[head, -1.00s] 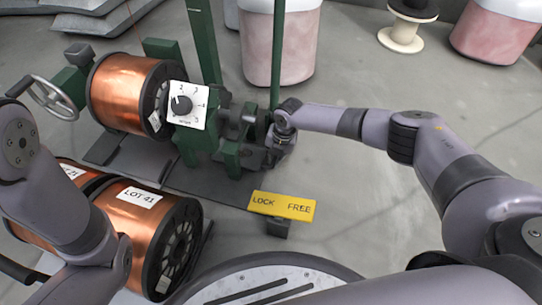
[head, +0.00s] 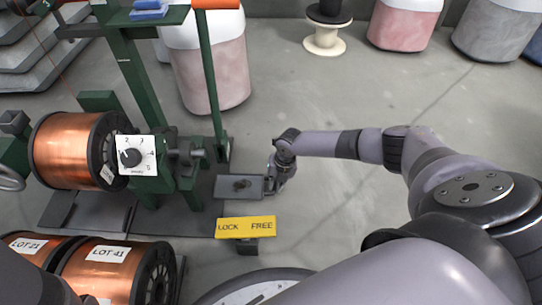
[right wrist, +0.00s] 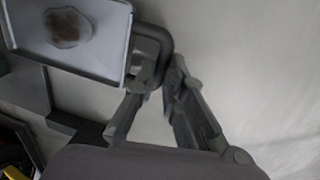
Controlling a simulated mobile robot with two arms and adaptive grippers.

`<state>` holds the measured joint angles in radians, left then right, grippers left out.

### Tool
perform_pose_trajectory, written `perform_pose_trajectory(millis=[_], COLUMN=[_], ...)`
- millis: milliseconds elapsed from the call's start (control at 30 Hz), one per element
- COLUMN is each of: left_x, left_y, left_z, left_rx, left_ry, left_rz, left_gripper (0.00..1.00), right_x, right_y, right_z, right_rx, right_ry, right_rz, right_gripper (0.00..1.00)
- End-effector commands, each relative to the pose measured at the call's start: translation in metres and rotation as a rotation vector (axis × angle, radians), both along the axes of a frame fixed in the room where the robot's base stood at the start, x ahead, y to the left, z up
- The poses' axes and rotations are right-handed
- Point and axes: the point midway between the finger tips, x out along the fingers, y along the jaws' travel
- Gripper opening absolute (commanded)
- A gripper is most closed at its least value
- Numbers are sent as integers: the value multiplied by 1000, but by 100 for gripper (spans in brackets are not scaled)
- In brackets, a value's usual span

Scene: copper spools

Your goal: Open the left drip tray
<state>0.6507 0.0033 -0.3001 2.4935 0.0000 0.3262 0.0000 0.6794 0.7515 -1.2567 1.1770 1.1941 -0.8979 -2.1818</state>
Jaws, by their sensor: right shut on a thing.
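A shallow grey drip tray (head: 238,186) with a dark stain inside sticks out to the right from the base of the green spool stand (head: 187,190). In the right wrist view the tray (right wrist: 95,62) fills the upper left, with a brown stain on its pale floor. Its grey handle (right wrist: 150,45) is at the tray's right end. My right gripper (head: 269,184) is at that end in the head view. In the right wrist view my right gripper (right wrist: 155,80) is shut on the handle. My left gripper is out of view.
A yellow LOCK/FREE plate (head: 246,227) stands just in front of the tray. Copper spools (head: 70,150) are at the left. A pink bin (head: 207,70) stands behind. The floor (head: 340,210) right of the tray is clear.

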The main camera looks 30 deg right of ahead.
Motion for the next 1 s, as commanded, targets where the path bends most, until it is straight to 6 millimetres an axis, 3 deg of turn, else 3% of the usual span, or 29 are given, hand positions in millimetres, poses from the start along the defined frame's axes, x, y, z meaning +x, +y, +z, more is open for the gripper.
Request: perform_pose_trajectory(millis=[167,200,467,800,1000], left_x=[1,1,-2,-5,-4], left_y=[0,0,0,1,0], left_z=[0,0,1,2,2], left_rx=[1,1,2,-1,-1], left_ry=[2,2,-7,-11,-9], left_rz=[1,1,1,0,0], left_gripper=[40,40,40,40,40], right_x=[0,0,0,0,-1], right_y=[0,0,1,0,-4], right_z=[0,0,0,2,26], right_rx=[0,0,1,0,0], right_ry=[2,2,1,0,-2], right_rz=[-1,-1,0,0,1], right_gripper=[0,13,31,31,31])
